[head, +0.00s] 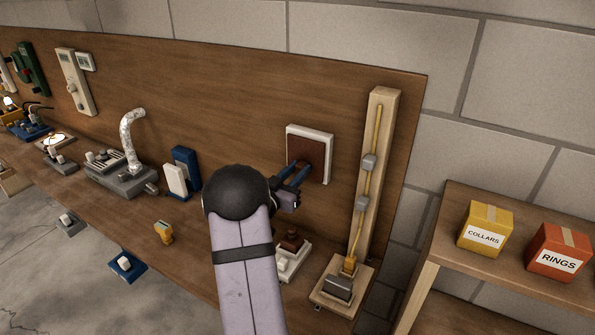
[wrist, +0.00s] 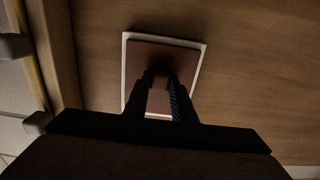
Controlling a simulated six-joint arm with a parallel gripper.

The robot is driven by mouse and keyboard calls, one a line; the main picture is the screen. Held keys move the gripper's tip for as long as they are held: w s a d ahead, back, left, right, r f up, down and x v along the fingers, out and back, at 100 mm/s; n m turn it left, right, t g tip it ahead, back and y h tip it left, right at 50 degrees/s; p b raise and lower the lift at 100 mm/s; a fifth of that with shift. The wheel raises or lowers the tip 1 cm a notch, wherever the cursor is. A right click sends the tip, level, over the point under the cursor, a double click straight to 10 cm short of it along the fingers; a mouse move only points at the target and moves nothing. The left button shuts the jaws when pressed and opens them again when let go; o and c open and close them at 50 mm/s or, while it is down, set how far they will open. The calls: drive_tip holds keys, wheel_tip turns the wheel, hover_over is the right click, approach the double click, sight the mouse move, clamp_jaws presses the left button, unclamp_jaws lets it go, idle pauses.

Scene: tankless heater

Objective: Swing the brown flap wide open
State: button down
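The brown flap (head: 307,150) is a flat square panel in a white frame (head: 327,134) on the upright wooden board. It looks shut, flush in its frame. My gripper (head: 297,171) is in front of the flap's lower half, with its dark fingers pointing at it. In the wrist view the flap (wrist: 190,64) fills the frame, and the two fingers of my gripper (wrist: 160,76) stand apart with brown showing between them. A small dark shape shows between the fingertips; I cannot tell whether it is a handle or shadow, or whether the fingers touch it.
A tall wooden post (head: 381,120) with a yellow cord and grey blocks stands right of the flap. A small white base with a brown part (head: 290,245) sits below. A blue-and-white block (head: 186,170) stands left. Boxes for collars (head: 484,228) and rings (head: 556,252) sit on the right shelf.

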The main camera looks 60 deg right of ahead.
sight(299, 165)
drive_tip(key=shift+a+r+p, duration=0.1)
drive_tip(key=shift+r+p, duration=0.1)
drive_tip(key=shift+p, duration=0.25)
drive_tip(key=a+r+y+p, duration=0.1)
drive_tip(key=p, duration=0.3)
drive_tip(key=shift+r+y, duration=0.2)
drive_tip(key=shift+y, duration=0.2)
drive_tip(key=y+p, duration=0.1)
drive_tip(key=p, duration=0.2)
drive_tip(key=a+r+y+p, duration=0.1)
drive_tip(key=p, duration=0.3)
drive_tip(key=shift+a+r+y, duration=0.25)
drive_tip(key=shift+y, duration=0.05)
drive_tip(key=shift+a+r+y+p, duration=0.25)
drive_tip(key=shift+a+y+p, duration=0.1)
drive_tip(key=shift+y+p, duration=0.45)
drive_tip(key=shift+a+r+y, duration=0.35)
drive_tip(key=shift+r+y, duration=0.15)
drive_tip(key=shift+y, duration=0.4)
drive_tip(key=c, duration=1.5)
unclamp_jaws()
